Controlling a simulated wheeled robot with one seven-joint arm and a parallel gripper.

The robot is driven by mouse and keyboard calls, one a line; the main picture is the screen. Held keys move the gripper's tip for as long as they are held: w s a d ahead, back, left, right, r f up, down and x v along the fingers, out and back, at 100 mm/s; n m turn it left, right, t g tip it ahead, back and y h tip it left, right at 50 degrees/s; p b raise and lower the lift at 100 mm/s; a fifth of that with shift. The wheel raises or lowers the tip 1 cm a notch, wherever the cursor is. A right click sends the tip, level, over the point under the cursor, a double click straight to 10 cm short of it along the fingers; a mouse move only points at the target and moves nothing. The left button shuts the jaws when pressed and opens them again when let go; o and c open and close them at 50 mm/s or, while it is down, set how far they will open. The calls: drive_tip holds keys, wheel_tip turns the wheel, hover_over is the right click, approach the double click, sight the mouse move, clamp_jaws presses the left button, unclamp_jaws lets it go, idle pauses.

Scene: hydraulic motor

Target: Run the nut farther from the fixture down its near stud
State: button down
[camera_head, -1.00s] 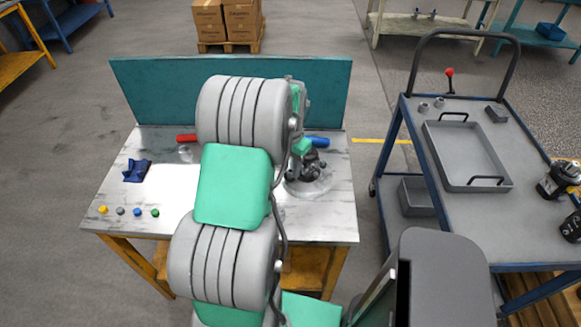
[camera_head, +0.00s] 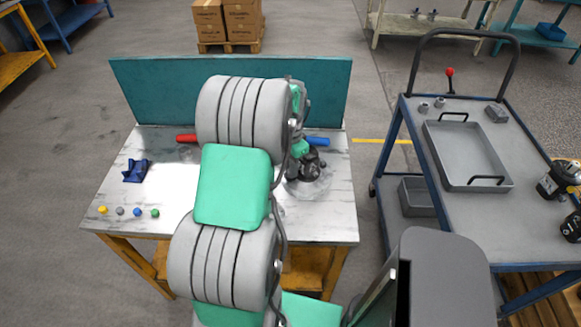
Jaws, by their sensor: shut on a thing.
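My gripper (camera_head: 311,168) is at the right part of the workbench, low over the dark motor and fixture on a round pale base (camera_head: 318,187). My own arm covers much of this area. The gripper is shut on a small part, taken to be the nut. The nut itself, the near stud and the thread contact are too small or hidden to make out.
A teal panel (camera_head: 160,90) stands behind. At right, a cart carries a grey tray (camera_head: 468,184) and two small grey parts.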

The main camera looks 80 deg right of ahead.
drive_tip(key=shift+m, duration=1.1)
drive_tip(key=m, duration=0.4)
drive_tip(key=shift+f+m, duration=0.1)
drive_tip(key=shift+m, duration=0.2)
drive_tip(key=c, duration=1.5)
unclamp_jaws()
drive_tip(key=n, duration=1)
